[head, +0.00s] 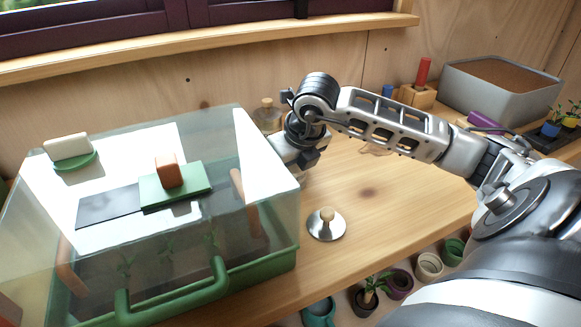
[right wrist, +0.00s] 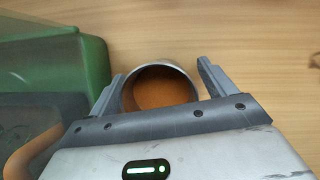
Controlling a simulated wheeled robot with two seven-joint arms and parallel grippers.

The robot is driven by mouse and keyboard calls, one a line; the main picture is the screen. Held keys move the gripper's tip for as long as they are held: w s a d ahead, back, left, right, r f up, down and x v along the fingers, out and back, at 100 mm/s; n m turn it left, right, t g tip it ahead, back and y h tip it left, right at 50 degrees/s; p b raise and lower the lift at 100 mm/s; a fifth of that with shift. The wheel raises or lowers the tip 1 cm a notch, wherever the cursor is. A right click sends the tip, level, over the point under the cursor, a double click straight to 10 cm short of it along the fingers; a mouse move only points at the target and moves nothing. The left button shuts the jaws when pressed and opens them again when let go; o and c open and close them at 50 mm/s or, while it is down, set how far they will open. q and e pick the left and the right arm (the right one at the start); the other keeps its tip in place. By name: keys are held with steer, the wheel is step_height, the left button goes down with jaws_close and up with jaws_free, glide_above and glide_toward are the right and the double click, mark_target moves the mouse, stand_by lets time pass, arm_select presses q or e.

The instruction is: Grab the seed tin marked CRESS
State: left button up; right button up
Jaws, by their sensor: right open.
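No tin marked CRESS can be made out, as no lettering is readable. In the right wrist view a round, open-topped metal container (right wrist: 160,88) with an orange-brown inside sits between the fingers of my right gripper (right wrist: 160,72). The gripper is open, one finger on each side of it; I cannot tell whether the left finger touches. In the head view my right gripper (head: 296,160) reaches down behind the right end of the clear-lidded green box, its fingers mostly hidden. The round container is not clearly visible there. My left gripper is not in view.
The clear-lidded green box (head: 275,262) fills the left, with blocks and flat pieces on its lid. A metal disc with a wooden knob (head: 326,228) lies on the bench. A corked jar (head: 267,116) stands behind. A grey bin (head: 490,95) is back right.

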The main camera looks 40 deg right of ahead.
steer(key=c, duration=1.1)
steer(key=shift+c, duration=0.2)
